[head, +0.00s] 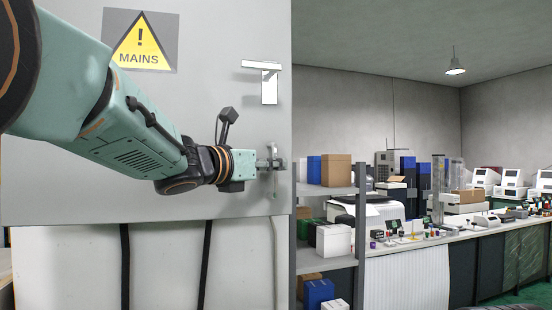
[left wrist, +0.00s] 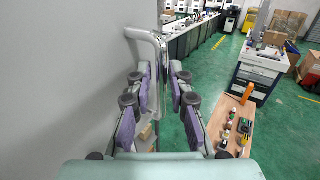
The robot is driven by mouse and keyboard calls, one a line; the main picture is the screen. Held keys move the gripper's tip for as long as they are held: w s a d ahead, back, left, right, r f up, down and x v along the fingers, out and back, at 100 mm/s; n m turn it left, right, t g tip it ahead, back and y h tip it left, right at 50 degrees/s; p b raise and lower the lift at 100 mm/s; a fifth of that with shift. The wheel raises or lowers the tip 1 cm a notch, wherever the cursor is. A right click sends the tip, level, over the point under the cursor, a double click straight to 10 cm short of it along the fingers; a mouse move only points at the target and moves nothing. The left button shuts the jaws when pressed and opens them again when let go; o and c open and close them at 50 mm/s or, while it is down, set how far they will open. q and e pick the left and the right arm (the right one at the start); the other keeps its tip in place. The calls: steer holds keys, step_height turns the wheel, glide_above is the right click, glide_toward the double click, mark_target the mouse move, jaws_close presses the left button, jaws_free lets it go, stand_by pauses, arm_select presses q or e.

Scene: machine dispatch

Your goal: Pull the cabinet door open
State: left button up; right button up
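The grey cabinet door (head: 60,190) fills the left of the head view, with a yellow MAINS warning sign at its top. A metal bar handle (head: 274,157) stands near the door's right edge. My left gripper (head: 270,165) is at this handle, small and partly hidden by its own wrist. In the left wrist view the handle (left wrist: 146,36) bends out from the door and runs down between the purple-padded fingers of my left gripper (left wrist: 161,82). The fingers are apart, one on each side of the bar, with a visible gap. My right gripper is not in view.
A white bracket-shaped fitting (head: 268,82) sits on the door above the handle. Right of the door stands a grey shelf (head: 340,190) with boxes. A long workbench (head: 470,232) with instruments lies beyond.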

arm_select(q)
steer(key=shift+w+d, duration=0.25)
steer(key=shift+w, duration=0.35)
steer(key=shift+s+d+r, duration=0.2)
steer(key=shift+s+r, duration=0.05)
steer(key=shift+s, duration=0.2)
steer(key=shift+w+f, duration=0.25)
steer(key=shift+w, duration=0.2)
jaws_close()
steer(key=shift+s, duration=0.1)
steer(key=shift+s+r, duration=0.1)
